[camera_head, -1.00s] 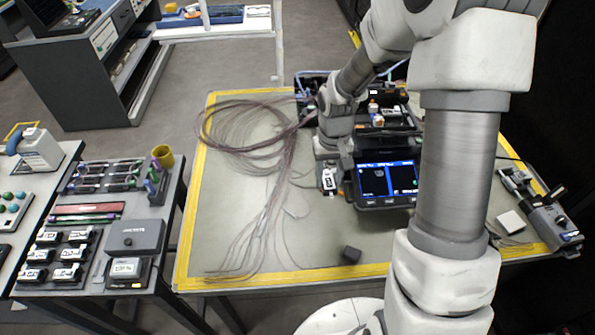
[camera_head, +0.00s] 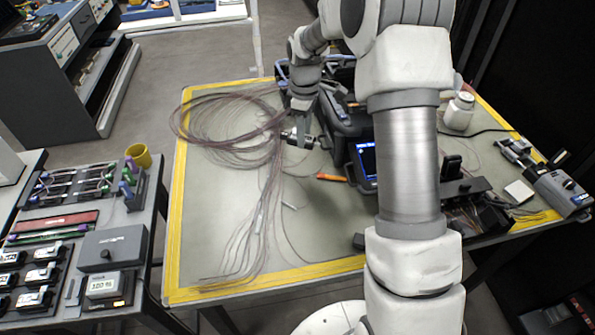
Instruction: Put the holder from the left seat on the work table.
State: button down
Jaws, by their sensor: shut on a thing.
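My gripper (camera_head: 300,138) is over the left half of the work table (camera_head: 325,220), beside the coiled fibres and to the left of the splicer (camera_head: 345,118). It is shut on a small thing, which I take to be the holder. The holder is mostly hidden by the fingers and too small to make out, and I cannot tell whether it touches the table. The seats on the splicer are largely hidden behind my arm, so I cannot see the left seat.
Thin fibres (camera_head: 225,125) coil over the table's left side. An orange stick (camera_head: 331,178) lies in front of the splicer. A white jar (camera_head: 459,111) and a grey device (camera_head: 560,190) stand at right. The table's front middle is mostly clear. A side table (camera_head: 150,225) with racks stands left.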

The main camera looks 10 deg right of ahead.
aim_at(300, 162)
jog(key=w+f+n+b, duration=0.1)
jog(key=f+n+b, duration=0.1)
jog(key=f, duration=0.2)
jog(key=w+f+n+b, duration=0.2)
jog(key=f, duration=0.1)
jog(key=w+f+n+b, duration=0.1)
jog(key=f+n+b, duration=0.1)
jog(key=f, duration=0.2)
jog(key=shift+w+f, duration=0.3)
jog(key=shift+w, duration=0.05)
jog(key=shift+f, duration=0.1)
jog(key=shift+c, duration=2)
grip_release()
